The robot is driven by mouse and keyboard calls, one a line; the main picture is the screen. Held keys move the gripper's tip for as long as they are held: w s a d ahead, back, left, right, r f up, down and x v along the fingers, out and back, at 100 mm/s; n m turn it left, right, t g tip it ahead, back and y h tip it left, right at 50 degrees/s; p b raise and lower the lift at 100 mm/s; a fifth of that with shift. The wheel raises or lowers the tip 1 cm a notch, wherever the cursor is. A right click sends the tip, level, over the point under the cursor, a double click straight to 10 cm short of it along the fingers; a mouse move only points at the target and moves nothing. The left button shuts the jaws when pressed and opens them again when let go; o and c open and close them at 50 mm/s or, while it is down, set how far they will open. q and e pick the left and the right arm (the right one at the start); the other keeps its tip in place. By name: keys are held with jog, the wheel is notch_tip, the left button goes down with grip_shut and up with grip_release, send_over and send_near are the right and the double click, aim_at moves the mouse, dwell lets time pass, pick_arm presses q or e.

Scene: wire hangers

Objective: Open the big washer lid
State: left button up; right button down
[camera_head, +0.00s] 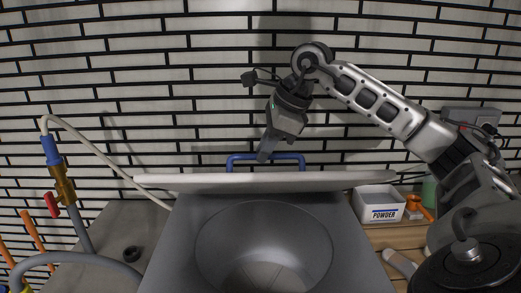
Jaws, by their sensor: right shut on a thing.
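The washer (182,255) stands in the middle, a grey box with a wide round opening (265,235) in its top. Its white lid (220,183) is raised and seen nearly edge-on, a thin band across the back of the washer. A blue handle (237,159) shows just above the lid's edge. My right gripper (265,155) reaches down from above and is shut on the blue handle. Its fingertips are small and partly merge with the handle. My left gripper is not in view.
A white powder box (380,204) and an orange item (417,207) sit on a wooden surface at right. A hose with a brass valve (65,190) stands at left. A tiled wall closes the back.

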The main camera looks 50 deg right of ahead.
jog(key=shift+w+d+f, duration=0.1)
jog(key=shift+d+f, duration=0.15)
jog(key=shift+f, duration=0.15)
jog(key=c, duration=1.9)
grip_release()
jog(key=o, duration=0.4)
jog(key=shift+w+d+f, duration=0.15)
jog(key=shift+w, duration=0.05)
jog(key=shift+o, duration=0.2)
jog(key=shift+w+d+f, duration=0.15)
jog(key=shift+w+d, duration=0.05)
jog(key=shift+w, duration=0.05)
jog(key=shift+s+a+r, duration=0.25)
jog(key=shift+r, duration=0.1)
jog(key=v, duration=1.5)
jog(key=shift+r+p, duration=0.3)
jog(key=shift+r, duration=0.05)
jog(key=shift+d, duration=0.1)
